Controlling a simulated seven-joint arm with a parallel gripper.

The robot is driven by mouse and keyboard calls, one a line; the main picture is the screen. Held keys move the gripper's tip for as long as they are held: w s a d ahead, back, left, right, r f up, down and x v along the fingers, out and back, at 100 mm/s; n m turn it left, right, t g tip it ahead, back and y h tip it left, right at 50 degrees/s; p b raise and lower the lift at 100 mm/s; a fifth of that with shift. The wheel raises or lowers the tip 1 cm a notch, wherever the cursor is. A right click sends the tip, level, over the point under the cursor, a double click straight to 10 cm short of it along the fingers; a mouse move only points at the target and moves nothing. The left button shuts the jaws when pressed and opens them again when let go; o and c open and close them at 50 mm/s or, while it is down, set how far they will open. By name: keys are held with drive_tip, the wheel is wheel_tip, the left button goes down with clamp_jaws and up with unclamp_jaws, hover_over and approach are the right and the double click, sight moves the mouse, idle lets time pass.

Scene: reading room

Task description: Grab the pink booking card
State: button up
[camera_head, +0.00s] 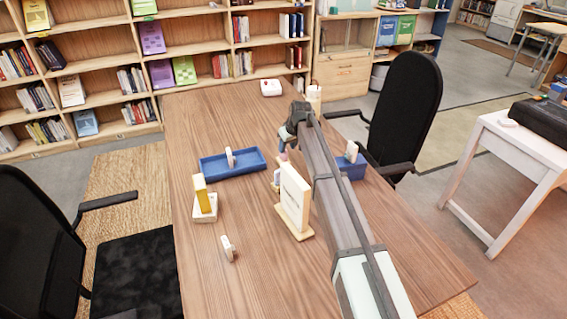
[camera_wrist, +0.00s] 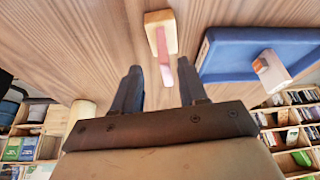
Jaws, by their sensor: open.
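The pink booking card (camera_wrist: 163,48) stands in a small pale wooden block (camera_wrist: 153,19) on the table, as the wrist view shows. My gripper (camera_wrist: 158,76) is open, its two dark fingers on either side of the card's free end in that picture. I cannot tell how much depth lies between the fingers and the card. In the head view my gripper (camera_head: 284,153) hangs over the middle of the table, and the card is too small and partly hidden there to make out clearly.
A blue tray (camera_head: 212,170) with a small upright piece lies left of my gripper. A white board (camera_head: 295,194) on a wooden foot stands close by on the near side. A second blue tray (camera_head: 357,171) is partly behind my arm.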

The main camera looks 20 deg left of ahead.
sight(283, 156)
drive_tip(key=shift+a+x, duration=0.25)
drive_tip(key=shift+x, duration=1.15)
drive_tip(key=shift+a+x, duration=0.25)
drive_tip(key=shift+x, duration=1.15)
drive_tip(key=shift+r, duration=0.15)
clamp_jaws()
